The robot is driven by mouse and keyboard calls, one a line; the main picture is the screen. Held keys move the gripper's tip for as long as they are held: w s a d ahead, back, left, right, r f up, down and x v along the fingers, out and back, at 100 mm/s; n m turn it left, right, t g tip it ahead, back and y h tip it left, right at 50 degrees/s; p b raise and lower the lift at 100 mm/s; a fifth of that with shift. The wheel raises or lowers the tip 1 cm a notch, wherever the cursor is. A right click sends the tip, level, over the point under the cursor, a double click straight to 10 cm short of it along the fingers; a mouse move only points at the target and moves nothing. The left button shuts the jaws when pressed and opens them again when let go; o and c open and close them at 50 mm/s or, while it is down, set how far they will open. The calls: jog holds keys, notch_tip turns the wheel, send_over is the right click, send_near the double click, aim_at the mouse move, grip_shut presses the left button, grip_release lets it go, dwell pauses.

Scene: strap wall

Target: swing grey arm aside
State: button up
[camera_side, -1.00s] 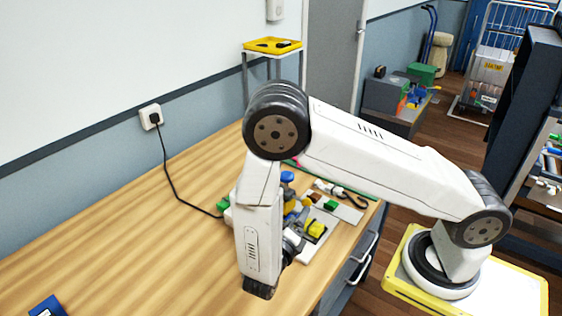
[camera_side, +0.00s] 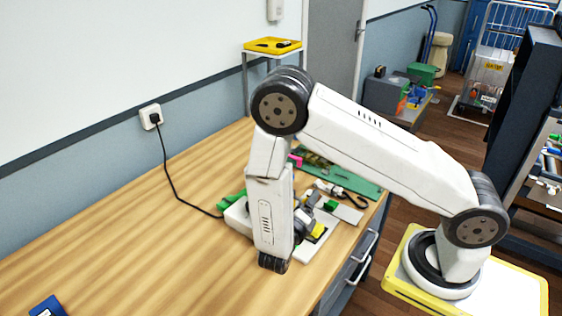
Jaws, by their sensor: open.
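My gripper (camera_side: 307,211) is a small dark shape just right of my forearm, low over the cluttered work board (camera_side: 318,247) on the wooden bench. It is open; its fingertips are hard to make out. The board is pale, with a yellow block (camera_side: 318,231) and a green block (camera_side: 330,206) on it. My forearm covers the board's left middle. I cannot pick out the grey arm among the small dark and grey parts around my gripper, nor tell whether my gripper touches it.
A white block (camera_side: 237,218) with green parts and a black cable lies left of my forearm. A black-handled tool (camera_side: 350,195) and a green mat (camera_side: 358,182) lie behind the board. The bench's left side is mostly clear, with a blue box (camera_side: 47,307) in front.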

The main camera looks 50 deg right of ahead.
grip_shut()
dwell(1.3)
